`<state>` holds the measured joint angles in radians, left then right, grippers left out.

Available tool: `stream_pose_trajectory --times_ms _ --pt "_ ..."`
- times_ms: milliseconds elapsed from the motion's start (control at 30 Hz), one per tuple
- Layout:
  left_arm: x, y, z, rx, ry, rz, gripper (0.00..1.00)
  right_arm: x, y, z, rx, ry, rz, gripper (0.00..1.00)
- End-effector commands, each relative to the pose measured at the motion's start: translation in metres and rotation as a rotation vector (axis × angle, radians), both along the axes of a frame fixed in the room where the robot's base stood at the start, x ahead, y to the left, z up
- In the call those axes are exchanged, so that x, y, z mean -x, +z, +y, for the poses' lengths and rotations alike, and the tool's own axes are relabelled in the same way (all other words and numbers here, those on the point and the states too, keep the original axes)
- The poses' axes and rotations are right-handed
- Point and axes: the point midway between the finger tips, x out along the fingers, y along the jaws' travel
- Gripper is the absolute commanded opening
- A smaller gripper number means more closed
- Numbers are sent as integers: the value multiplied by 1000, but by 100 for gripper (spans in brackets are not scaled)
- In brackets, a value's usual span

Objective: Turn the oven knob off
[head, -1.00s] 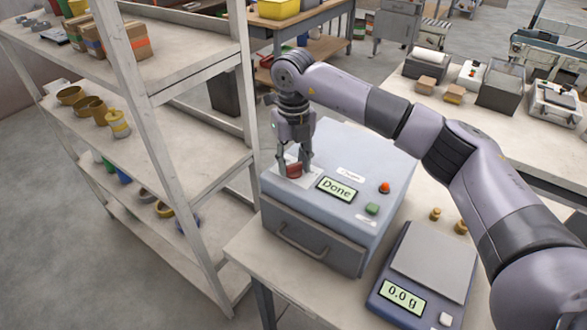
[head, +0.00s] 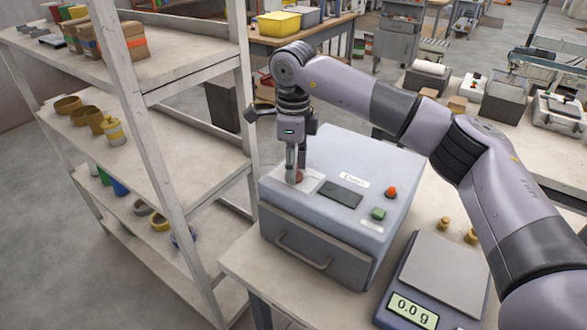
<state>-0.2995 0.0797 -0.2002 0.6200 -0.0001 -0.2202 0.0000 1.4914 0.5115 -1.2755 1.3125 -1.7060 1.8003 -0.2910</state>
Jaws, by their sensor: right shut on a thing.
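The oven (head: 345,175) is a blue-grey box with a drawer-like front and handle, standing on a light bench. My right gripper points down from above and is shut on the knob. The oven's display (head: 341,194) is dark and blank. A red button (head: 391,192) and a green button (head: 378,213) are on the right of the top. My left gripper is not in view.
A scale (head: 438,275) reading 0.0 g stands right of the oven, with small brass weights (head: 445,223) behind it. A shelf rack (head: 150,140) with rolls and boxes stands close on the left. Another bench with machines is behind at right.

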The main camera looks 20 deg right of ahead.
Motion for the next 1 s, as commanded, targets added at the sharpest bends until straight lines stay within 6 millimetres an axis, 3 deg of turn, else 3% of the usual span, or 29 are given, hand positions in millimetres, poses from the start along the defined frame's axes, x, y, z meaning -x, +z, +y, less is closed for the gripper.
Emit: stream_pose_trajectory --times_ms 500,1000 --pt "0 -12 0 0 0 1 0 0 1 0 -1 451 -3 7" --pt "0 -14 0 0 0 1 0 -1 2 -1 0 647 -4 7"
